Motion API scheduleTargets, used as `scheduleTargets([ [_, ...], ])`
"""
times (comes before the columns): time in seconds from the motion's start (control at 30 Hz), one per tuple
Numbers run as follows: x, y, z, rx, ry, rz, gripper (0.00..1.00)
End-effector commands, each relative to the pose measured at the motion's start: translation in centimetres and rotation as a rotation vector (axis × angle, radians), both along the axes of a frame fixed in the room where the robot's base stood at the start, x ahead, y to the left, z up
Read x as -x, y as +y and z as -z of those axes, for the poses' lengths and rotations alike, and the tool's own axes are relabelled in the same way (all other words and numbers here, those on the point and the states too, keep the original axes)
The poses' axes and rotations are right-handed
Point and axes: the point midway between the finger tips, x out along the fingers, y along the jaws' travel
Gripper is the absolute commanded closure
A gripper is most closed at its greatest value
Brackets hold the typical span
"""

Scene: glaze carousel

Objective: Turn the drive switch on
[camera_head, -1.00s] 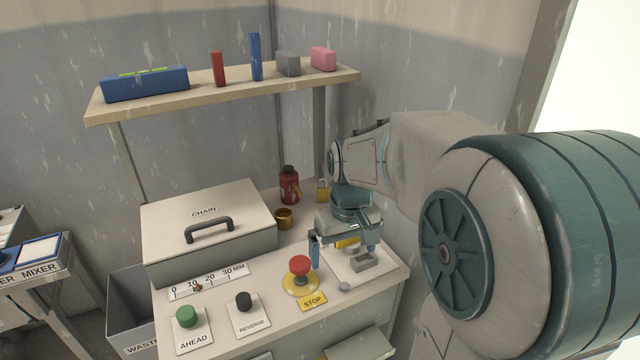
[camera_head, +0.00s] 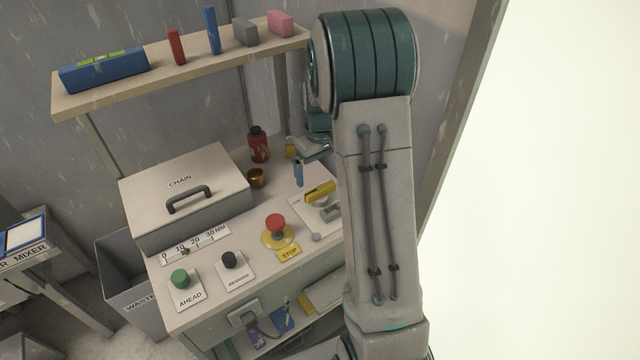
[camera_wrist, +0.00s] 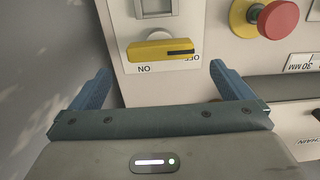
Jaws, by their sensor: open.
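The drive switch has a yellow handle (camera_wrist: 150,50) on a white plate (camera_wrist: 145,70). In the wrist view the handle lies crosswise, its black-marked end at the right by the upside-down OFF label; ON is below its left part. The handle also shows in the head view (camera_head: 320,192), left of my arm, which hides part of the plate. My gripper (camera_wrist: 160,70) is open and empty. Its blue fingers stand apart on either side of the handle in the wrist view, with no contact seen. In the head view only one blue finger shows clearly, behind and left of the handle.
The red STOP button (camera_head: 275,224) on its yellow base stands close to the switch plate. A black REVERSE button (camera_head: 229,260), green AHEAD button (camera_head: 180,279), CHAIN box (camera_head: 185,195), brass cup (camera_head: 256,178) and red bottle (camera_head: 258,145) share the bench. A shelf (camera_head: 190,70) hangs above.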

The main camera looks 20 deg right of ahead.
Motion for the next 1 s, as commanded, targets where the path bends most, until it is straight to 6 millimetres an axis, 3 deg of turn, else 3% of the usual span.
scheduleTargets([
  [0.1,0.1,0.0,2.5,0.0,0.004,0.0,0.0],
  [0.3,0.0,0.0,5.3,0.0,0.001,-0.001,0.0],
  [0.73,0.0,0.0,6.5,0.001,-0.001,0.0,0.0],
  [0.77,0.0,0.0,6.5,0.001,-0.001,0.0,0.03],
  [0.9,0.0,0.0,6.5,0.001,-0.001,0.0,0.38],
  [1.0,0.0,0.0,6.4,0.001,-0.001,0.0,0.38],
])
